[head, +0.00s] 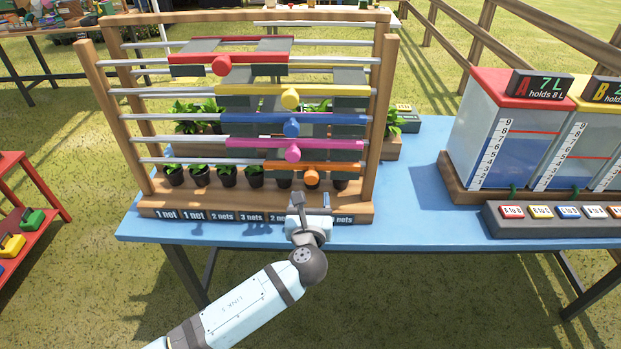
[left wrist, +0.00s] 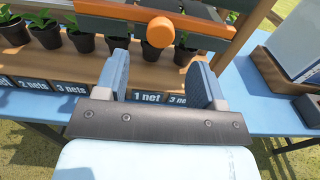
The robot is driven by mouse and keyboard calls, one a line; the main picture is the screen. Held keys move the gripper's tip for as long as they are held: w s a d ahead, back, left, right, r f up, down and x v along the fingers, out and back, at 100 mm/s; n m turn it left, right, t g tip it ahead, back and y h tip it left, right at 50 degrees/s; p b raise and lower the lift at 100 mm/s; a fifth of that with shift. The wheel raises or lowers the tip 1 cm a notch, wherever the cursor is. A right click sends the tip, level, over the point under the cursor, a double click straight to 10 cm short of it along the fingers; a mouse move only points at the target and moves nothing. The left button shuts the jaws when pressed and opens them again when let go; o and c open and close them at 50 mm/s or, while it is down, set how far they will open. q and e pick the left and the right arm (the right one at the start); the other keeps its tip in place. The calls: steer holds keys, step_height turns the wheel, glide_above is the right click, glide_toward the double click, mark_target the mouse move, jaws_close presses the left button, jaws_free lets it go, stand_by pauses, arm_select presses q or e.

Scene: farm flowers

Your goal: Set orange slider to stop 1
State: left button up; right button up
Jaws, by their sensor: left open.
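The orange slider (head: 312,170) is on the lowest rail of a wooden frame (head: 378,110), toward the right end, with a round orange knob at its middle. In the left wrist view the orange knob (left wrist: 160,32) is just beyond and above the gap between my fingers. My left gripper (head: 310,205) is in front of the frame's base, below the orange slider, open and apart from the knob. It also shows in the left wrist view (left wrist: 163,85), with nothing between its fingers. My right gripper is not in view.
Red (head: 222,65), yellow (head: 291,98), blue (head: 292,126) and magenta (head: 293,152) sliders sit on the rails above. Potted plants (head: 227,177) stand on the base behind labels such as "3 nets" (head: 252,217). Water tanks (head: 495,135) stand at the right of the blue table (head: 420,200).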

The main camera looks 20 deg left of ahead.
mark_target(311, 181)
arm_select(q)
steer(key=x, duration=0.8)
steer(key=shift+f, duration=0.1)
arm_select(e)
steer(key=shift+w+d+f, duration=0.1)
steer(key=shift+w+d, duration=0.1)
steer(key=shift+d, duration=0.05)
arm_select(q)
steer(key=shift+c, duration=0.2)
jaws_close()
steer(key=s+a+p, duration=0.1)
steer(key=s+a, duration=0.2)
steer(key=a, duration=0.8)
steer(key=s+a+p, duration=0.1)
steer(key=s+a, duration=0.2)
steer(key=a, duration=0.8)
steer(key=s+a+p, duration=0.2)
steer(key=s+a, duration=0.1)
steer(key=a, duration=0.8)
steer(key=shift+s, duration=0.2)
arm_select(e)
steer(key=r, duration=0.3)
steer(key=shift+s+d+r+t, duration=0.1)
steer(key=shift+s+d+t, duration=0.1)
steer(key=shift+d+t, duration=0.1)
